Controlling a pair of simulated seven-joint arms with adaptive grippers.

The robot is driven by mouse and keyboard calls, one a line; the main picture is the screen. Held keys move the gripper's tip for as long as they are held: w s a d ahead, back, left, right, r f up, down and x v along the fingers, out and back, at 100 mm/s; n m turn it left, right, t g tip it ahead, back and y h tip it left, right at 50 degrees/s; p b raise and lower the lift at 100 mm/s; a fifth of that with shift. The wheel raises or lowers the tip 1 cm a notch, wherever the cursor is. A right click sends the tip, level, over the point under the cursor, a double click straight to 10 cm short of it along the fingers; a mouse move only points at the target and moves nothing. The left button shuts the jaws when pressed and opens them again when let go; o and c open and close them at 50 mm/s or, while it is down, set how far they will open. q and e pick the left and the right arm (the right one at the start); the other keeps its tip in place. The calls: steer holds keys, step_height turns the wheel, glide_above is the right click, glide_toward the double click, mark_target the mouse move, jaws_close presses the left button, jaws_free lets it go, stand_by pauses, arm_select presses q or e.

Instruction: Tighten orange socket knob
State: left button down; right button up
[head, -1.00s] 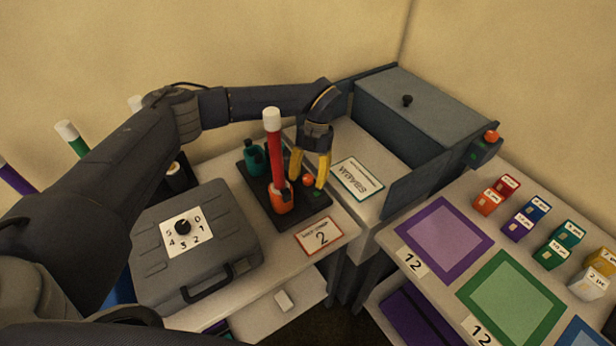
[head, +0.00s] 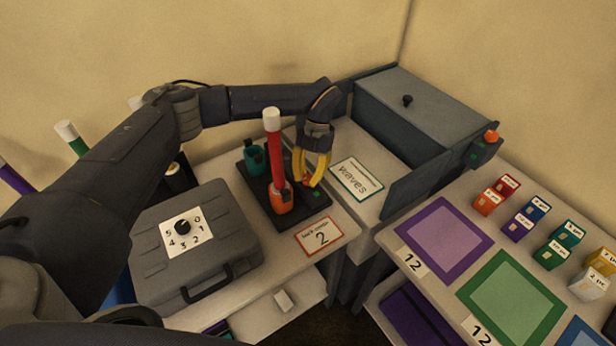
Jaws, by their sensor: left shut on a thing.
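The orange socket (head: 281,201) stands on a dark base plate (head: 254,192) and holds an upright red stick (head: 275,150) with a white top. Its small orange knob (head: 307,179) is on the right side, partly hidden by yellow fingers. My left gripper (head: 309,182) reaches down from above and is shut on this knob, with one finger on either side. A teal socket (head: 254,158) without a stick stands behind on the same plate. My right gripper is not in view.
A grey case (head: 228,250) with a numbered dial is at left. A card marked 2 (head: 322,235) lies in front of the plate. A grey box (head: 425,105) stands at back right. Coloured mats (head: 405,234) and several small blocks (head: 487,202) fill the right table.

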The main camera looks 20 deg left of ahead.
arm_select(q)
steer(key=shift+s+f+m+y, duration=0.15)
steer(key=shift+m+y, duration=0.25)
steer(key=shift+m, duration=0.7)
steer(key=c, duration=1.1)
jaws_free()
steer(key=shift+v, duration=6.1)
